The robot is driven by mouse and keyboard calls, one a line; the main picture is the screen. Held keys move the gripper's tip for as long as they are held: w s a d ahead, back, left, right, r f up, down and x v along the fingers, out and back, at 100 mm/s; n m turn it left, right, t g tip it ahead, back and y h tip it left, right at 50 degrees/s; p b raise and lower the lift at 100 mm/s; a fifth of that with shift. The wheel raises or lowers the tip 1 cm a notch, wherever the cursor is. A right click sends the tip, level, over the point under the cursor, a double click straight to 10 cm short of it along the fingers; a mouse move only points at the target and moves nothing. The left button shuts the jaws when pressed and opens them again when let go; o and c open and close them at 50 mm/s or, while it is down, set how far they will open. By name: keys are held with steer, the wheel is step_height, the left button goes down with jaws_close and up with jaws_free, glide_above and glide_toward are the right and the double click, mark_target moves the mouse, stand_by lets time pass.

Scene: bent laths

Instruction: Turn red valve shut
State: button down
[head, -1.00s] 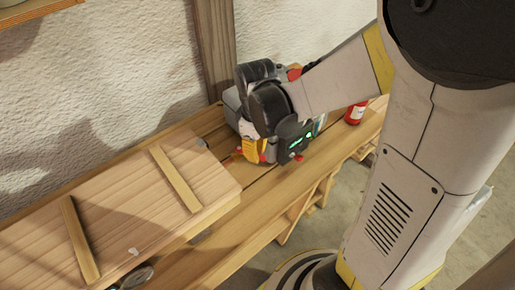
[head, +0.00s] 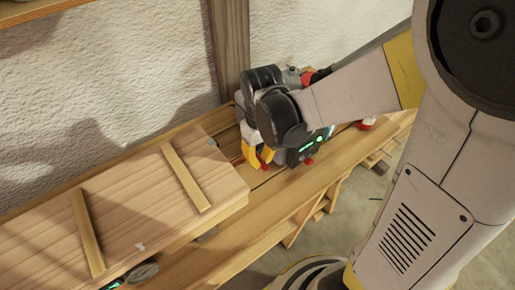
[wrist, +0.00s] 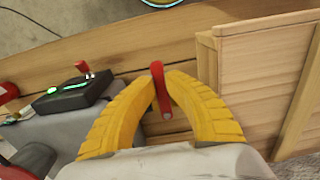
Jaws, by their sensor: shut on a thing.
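The red valve's handle (wrist: 161,88) is a slim red lever standing between my gripper's two yellow fingers in the wrist view. My gripper (wrist: 161,92) is shut on it, with a fingertip against each side. In the head view my gripper (head: 259,155) reaches down over the bench, and a bit of the red handle (head: 267,154) shows between the fingers. The valve's body and seat are hidden under the handle and fingers.
A panel with two battens (head: 140,195) lies on the bench (head: 290,195). A red can (head: 366,124) is partly hidden by my arm.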

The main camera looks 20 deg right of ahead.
steer(key=c, duration=1.4)
jaws_free()
steer(key=shift+r, duration=0.1)
step_height(320, 180, up, 12)
steer(key=shift+f, duration=0.1)
steer(key=m+t+b, duration=0.3)
steer(key=t+b, duration=0.1)
steer(key=t, duration=0.1)
glide_toward(261, 162)
steer(key=d+r, duration=0.1)
steer(key=d, duration=0.2)
steer(key=shift+s+d+f+t, duration=0.1)
steer(key=shift+s+f+t, duration=0.05)
steer(key=shift+s+t, duration=0.8)
